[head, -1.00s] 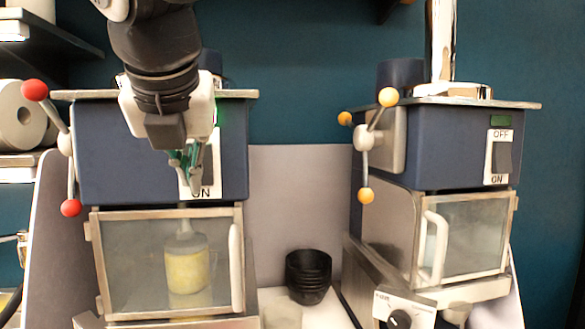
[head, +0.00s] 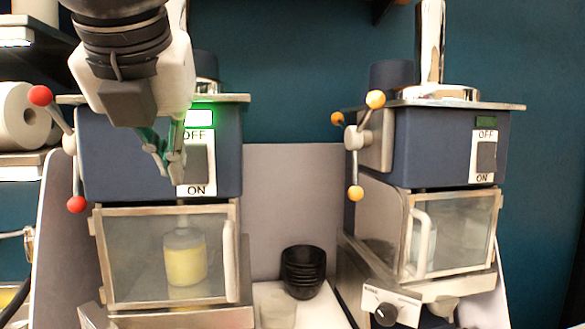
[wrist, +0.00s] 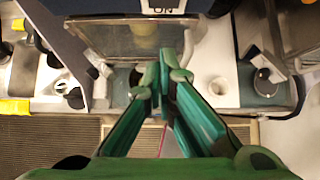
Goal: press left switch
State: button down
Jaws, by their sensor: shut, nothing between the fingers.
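The left switch (head: 197,162) is a dark rocker on a white plate marked OFF above and ON below, on the front of the left blue machine (head: 110,150). A green light (head: 199,118) glows above it. My gripper (head: 174,172) is shut and empty, its fingertips just left of the switch and overlapping the plate's left edge in the head view; I cannot tell whether they touch it. In the wrist view my gripper (wrist: 166,72) shows shut fingers below the ON label (wrist: 164,9); the rocker itself is out of that view.
The right machine (head: 440,140) has its own switch (head: 486,157) under a dark green indicator (head: 485,121). A red-knobbed handle (head: 69,143) stands at the left machine's left side. Black stacked bowls (head: 303,271) sit between the machines. A glass-doored chamber holds a yellow-filled jar (head: 185,258).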

jog(key=v, duration=0.5)
jog(key=shift+s+d+f, duration=0.1)
jog(key=shift+s+f, duration=0.15)
jog(key=shift+s, duration=0.1)
